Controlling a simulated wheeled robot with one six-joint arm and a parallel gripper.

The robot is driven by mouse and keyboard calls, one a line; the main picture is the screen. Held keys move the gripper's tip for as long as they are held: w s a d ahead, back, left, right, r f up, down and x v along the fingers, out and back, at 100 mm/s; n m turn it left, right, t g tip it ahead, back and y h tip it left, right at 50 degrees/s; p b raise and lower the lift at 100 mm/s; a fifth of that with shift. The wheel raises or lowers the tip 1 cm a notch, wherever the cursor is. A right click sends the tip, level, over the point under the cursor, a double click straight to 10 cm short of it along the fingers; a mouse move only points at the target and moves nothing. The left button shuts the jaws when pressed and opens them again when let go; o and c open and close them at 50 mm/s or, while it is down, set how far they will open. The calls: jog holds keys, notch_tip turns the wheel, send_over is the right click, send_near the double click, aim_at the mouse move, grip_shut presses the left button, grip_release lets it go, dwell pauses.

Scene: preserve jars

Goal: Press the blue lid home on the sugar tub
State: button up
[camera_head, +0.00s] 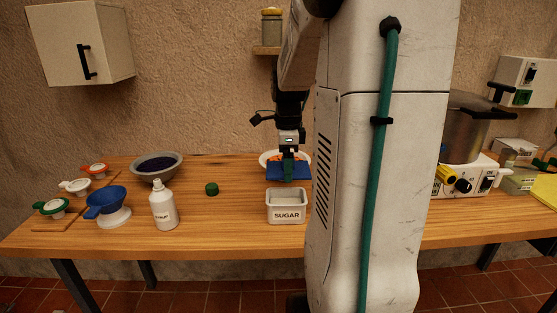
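The sugar tub (287,205) is a grey rectangular tub with a white SUGAR label, standing near the front edge of the table. Its top looks open. The blue lid (289,172) is above and behind the tub in the picture, apart from it. My gripper (288,156) points down, with its green-tipped fingers at the top of the blue lid. The fingers look closed on the lid, and the lid seems held in the air, roughly level. The far side of the lid and the exact finger contact are too small to see clearly.
A white bowl with orange pieces (265,159) is behind the lid. A small green lid (211,189), a white bottle (163,205), a blue funnel (105,202) and a dark-filled bowl (157,168) are left. A cooker with a steel pot (462,134) is right. My arm hides the table's middle right.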

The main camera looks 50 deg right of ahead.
jog(key=shift+w+a, duration=0.15)
jog(key=shift+f, duration=2.85)
jog(key=shift+f, duration=1.1)
jog(key=o, duration=0.7)
jog(key=shift+r, duration=3.85)
